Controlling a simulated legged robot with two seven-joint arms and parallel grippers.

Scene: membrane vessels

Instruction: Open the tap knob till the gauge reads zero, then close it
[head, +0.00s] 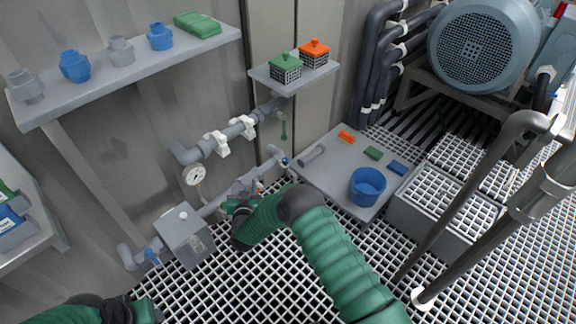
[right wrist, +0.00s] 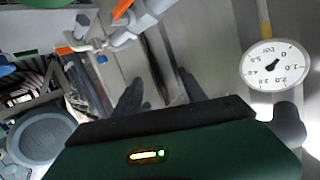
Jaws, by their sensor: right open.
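The round white gauge (head: 194,175) stands on the wall piping, left of my right gripper. In the right wrist view the gauge (right wrist: 274,65) is at the right; its short dark needle seems to point up and right, but the exact reading is unclear. Small blue handles show on the lower pipe, one at its right end (head: 285,161) and one at lower left (head: 151,256); I cannot tell which is the tap knob. My right gripper (head: 235,203) is by the lower pipe. Its fingers (right wrist: 160,92) are apart with nothing seen between them.
A grey box (head: 184,235) sits on the lower pipe. A grey platform (head: 330,185) holds a blue bucket (head: 367,187) and small coloured blocks. Shelves (head: 130,78) hang above. A large motor (head: 483,45) stands at upper right. Grated floor is open below.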

